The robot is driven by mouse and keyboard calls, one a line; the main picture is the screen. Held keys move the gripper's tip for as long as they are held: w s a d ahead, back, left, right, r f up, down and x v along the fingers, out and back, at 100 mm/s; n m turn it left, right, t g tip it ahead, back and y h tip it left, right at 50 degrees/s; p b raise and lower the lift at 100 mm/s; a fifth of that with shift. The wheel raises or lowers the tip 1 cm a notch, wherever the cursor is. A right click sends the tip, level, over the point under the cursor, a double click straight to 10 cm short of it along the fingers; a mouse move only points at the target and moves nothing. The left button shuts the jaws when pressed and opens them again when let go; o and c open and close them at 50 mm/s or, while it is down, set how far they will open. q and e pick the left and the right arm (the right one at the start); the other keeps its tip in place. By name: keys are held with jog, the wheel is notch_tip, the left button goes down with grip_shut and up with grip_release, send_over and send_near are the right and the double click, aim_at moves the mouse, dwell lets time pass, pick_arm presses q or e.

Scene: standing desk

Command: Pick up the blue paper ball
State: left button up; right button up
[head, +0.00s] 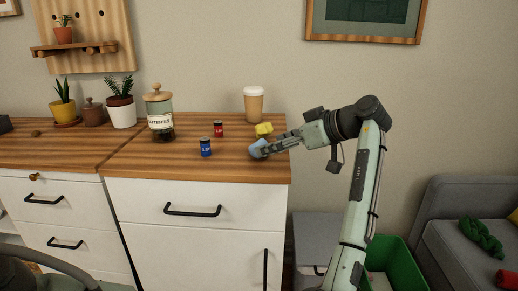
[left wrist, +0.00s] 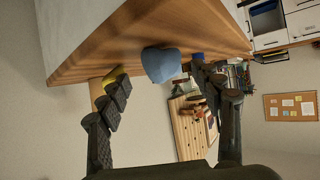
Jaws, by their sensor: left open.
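The blue paper ball (head: 257,148) lies on the wooden desktop near its front right corner. In the left wrist view the ball (left wrist: 161,64) shows between and slightly beyond the two fingertips. My left gripper (head: 268,149) is at the ball in the head view, its arm reaching in from the right side of the picture. In the left wrist view this gripper (left wrist: 158,76) is open, with a finger on either side of the ball. I cannot tell whether a finger touches it. My right gripper is not in view.
A yellow paper ball (head: 264,129) lies just behind the blue one. A lidded cup (head: 253,104), a red can (head: 218,129), a blue can (head: 205,147) and a glass jar (head: 159,114) stand on the desktop (head: 160,168). A green bin (head: 396,262) stands at lower right.

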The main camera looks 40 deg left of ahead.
pick_arm(q)
jog(key=x, duration=0.5)
jog(key=shift+s+a+r+p, duration=0.1)
jog(key=shift+s+r+p, duration=0.05)
jog(key=shift+p, duration=0.2)
jog(key=c, duration=0.8)
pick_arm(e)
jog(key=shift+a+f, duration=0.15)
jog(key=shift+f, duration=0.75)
